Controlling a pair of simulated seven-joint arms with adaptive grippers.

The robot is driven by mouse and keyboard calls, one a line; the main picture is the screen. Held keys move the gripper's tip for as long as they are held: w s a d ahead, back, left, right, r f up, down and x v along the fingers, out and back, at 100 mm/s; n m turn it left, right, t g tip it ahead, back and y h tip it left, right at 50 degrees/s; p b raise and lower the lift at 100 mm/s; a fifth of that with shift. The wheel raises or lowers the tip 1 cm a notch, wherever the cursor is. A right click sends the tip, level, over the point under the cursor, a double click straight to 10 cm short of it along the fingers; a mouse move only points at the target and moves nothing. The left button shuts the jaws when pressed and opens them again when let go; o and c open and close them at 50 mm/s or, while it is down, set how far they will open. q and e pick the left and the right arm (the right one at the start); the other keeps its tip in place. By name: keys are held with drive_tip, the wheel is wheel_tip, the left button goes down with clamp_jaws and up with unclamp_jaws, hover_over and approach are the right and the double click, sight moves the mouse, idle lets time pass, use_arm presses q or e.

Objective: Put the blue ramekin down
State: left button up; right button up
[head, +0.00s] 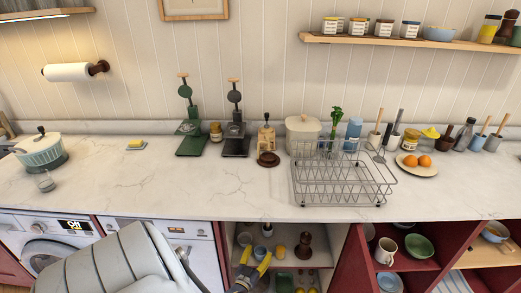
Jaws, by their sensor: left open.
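My left gripper (256,257), with yellow fingertips, reaches into the open shelf compartment below the counter. It is open. A small blue ramekin (260,251) shows between or just beyond its fingertips, on the upper shelf; at this size I cannot tell whether the fingers touch it. Part of it is hidden by the fingers. My right gripper is not in view.
The compartment's shelf (325,259) also holds a pale cup (245,238), a yellow jar (280,251) and a brown mill (304,246). The counter edge is close above. A wire dish rack (340,185) stands on the counter.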

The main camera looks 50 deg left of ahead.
use_arm(q)
drive_tip(key=v, duration=1)
drive_tip(key=s+d+f+m+g+h, duration=0.2)
drive_tip(key=s+d+f+g+h, duration=0.15)
drive_tip(key=s+d+f, duration=0.55)
drive_tip(key=s+d+f+m+g+h, duration=0.35)
drive_tip(key=d+f, duration=0.35)
drive_tip(key=f, duration=0.5)
drive_tip(key=s+d+f+m+g, duration=0.1)
drive_tip(key=s+d+f+g, duration=0.1)
drive_tip(key=s, duration=0.5)
drive_tip(key=s+d+f+m+g, duration=0.1)
drive_tip(key=s+d+f+g, duration=0.2)
drive_tip(key=s, duration=0.4)
drive_tip(key=s+d+f+m+g, duration=0.1)
drive_tip(key=s+d+f+g, duration=0.1)
drive_tip(key=s, duration=0.5)
drive_tip(key=shift+s+f+g+h, duration=0.2)
drive_tip(key=shift+f+g+h, duration=0.1)
drive_tip(key=shift+f+g, duration=0.3)
drive_tip(key=shift+d+f, duration=0.1)
drive_tip(key=shift+d, duration=0.05)
